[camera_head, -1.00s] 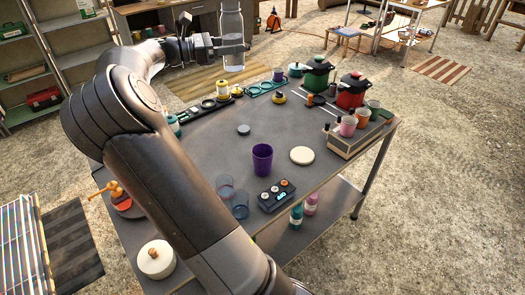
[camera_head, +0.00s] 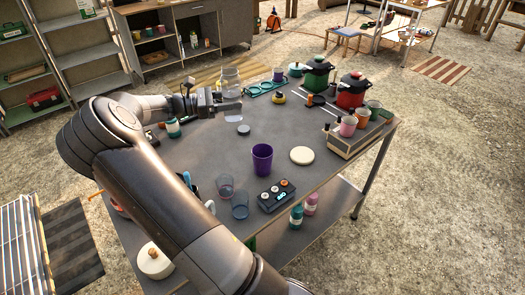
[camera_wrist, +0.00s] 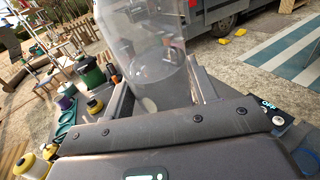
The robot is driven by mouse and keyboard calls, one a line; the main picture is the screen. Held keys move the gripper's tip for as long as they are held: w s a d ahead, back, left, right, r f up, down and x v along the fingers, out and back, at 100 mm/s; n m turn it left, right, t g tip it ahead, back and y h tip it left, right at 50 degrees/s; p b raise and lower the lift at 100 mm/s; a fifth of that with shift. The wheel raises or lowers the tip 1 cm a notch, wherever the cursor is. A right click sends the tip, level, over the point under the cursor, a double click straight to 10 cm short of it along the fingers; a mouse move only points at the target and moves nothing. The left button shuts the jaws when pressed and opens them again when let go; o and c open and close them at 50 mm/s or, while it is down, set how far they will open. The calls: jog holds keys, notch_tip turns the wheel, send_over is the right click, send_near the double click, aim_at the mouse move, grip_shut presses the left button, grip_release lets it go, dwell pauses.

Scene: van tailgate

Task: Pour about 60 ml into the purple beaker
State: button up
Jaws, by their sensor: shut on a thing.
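My gripper (camera_head: 227,106) is shut on a clear bottle (camera_head: 230,76), left of and beyond the purple beaker in the head view. The bottle looks roughly upright, and its lower end shows just below the fingers. In the wrist view the clear bottle (camera_wrist: 156,40) stands between the two fingers of my gripper (camera_wrist: 160,82). Its liquid level is hard to tell. The purple beaker (camera_head: 262,160) stands upright and apart from the gripper in the middle of the table. Its inside bottom is hidden.
Green (camera_head: 317,72) and red (camera_head: 352,90) pots and a box of cups (camera_head: 348,140) stand on the right.

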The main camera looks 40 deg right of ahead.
notch_tip(320, 180, down, 17)
jog(key=shift+f, duration=0.2)
jog(key=shift+r+m, duration=0.1)
jog(key=shift+m, duration=0.2)
